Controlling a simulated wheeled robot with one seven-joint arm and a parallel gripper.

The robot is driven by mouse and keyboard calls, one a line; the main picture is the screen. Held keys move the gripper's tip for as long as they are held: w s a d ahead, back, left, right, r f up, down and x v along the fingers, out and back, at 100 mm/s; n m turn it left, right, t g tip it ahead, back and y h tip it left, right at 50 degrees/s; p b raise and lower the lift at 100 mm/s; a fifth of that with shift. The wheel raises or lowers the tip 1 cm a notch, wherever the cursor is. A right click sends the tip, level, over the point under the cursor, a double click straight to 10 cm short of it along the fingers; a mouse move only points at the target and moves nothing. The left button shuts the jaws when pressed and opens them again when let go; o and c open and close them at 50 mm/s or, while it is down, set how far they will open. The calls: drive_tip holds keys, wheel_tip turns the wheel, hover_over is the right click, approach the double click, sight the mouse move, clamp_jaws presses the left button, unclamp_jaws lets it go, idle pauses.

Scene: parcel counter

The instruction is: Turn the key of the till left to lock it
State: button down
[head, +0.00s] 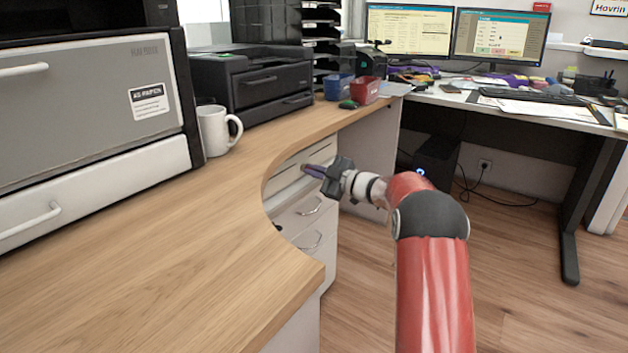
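My gripper (310,170) is at the end of the red arm, in the middle of the head view. Its dark body faces left, and its narrow purplish fingers are at the front of the top drawer of a white drawer unit (330,224) under the counter. I cannot tell whether the fingers touch that front or hold anything. No key can be made out; if one is there, the fingers may hide it. Nothing in view is clearly marked as the till. The drawers I see look shut.
The wooden counter (150,260) curves around the drawer unit, its edge close to my gripper. A white mug (213,131), a black printer (255,85), and a blue bin (338,86) and a red bin (365,91) stand on it. Open floor (520,260) lies to the right.

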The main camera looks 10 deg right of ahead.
drive_tip(key=shift+f+n+b, duration=0.1)
drive_tip(key=shift+n+b, duration=1.3)
drive_tip(key=shift+n, duration=0.5)
drive_tip(key=c, duration=2.1)
unclamp_jaws()
drive_tip(key=o, duration=0.5)
drive_tip(key=shift+c, duration=0.2)
drive_tip(key=v, duration=0.7)
drive_tip(key=shift+s+d, duration=0.25)
drive_tip(key=shift+s, duration=0.1)
